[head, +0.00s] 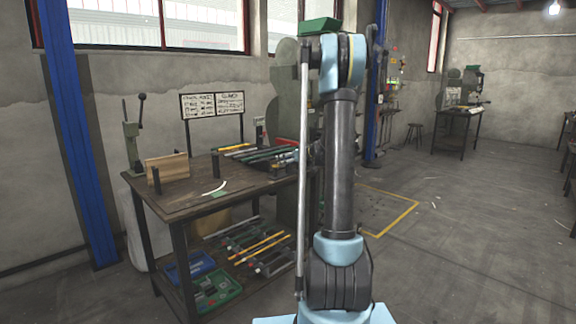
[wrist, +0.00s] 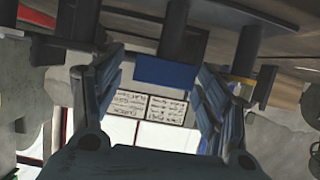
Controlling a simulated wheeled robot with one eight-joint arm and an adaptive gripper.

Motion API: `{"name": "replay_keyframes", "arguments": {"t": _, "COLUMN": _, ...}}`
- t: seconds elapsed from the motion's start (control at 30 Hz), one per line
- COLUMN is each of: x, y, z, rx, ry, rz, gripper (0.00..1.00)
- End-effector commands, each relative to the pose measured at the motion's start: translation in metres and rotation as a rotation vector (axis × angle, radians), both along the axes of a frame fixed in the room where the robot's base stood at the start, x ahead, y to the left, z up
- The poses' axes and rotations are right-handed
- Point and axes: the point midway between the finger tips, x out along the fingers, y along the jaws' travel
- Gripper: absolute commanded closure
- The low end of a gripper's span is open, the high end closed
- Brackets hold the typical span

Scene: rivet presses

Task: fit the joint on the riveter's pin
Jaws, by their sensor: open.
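A tall grey-green machine (head: 284,92), apparently the riveter, stands behind the right end of the workbench. A green tray (head: 320,26) sits on top of it. My arm covers much of it, and I cannot make out its pin. I cannot pick out the joint for certain. In the wrist view, which looks upside down, my gripper (wrist: 162,92) is open, with its two fingers wide apart. A blue block (wrist: 165,72) under a dark cylindrical part shows in the gap between the fingers, seemingly beyond them. I see nothing held. My gripper is not distinguishable in the head view.
The workbench (head: 178,202) carries a wooden block (head: 167,168), dark posts and long strips. A hand-lever press (head: 131,138) stands at its left end. Two sign boards (head: 212,105) stand behind. Floor (head: 450,250) at right is largely clear.

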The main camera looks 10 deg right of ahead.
Motion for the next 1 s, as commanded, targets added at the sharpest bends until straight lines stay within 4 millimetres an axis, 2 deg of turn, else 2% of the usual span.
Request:
{"name": "replay_keyframes", "arguments": {"t": 0.13, "x": 0.000, "y": 0.000, "z": 0.000, "rx": 0.000, "ry": 0.000, "rz": 0.000, "gripper": 0.34}}
{"name": "replay_keyframes", "arguments": {"t": 0.3, "x": 0.000, "y": 0.000, "z": 0.000, "rx": 0.000, "ry": 0.000, "rz": 0.000, "gripper": 0.72}}
{"name": "replay_keyframes", "arguments": {"t": 0.73, "x": 0.000, "y": 0.000, "z": 0.005, "rx": 0.000, "ry": 0.000, "rz": 0.000, "gripper": 0.74}}
{"name": "replay_keyframes", "arguments": {"t": 0.87, "x": -0.001, "y": 0.000, "z": 0.020, "rx": 0.000, "ry": 0.000, "rz": 0.000, "gripper": 0.74}}
{"name": "replay_keyframes", "arguments": {"t": 1.0, "x": -0.001, "y": 0.000, "z": 0.045, "rx": 0.000, "ry": 0.000, "rz": 0.000, "gripper": 0.74}}
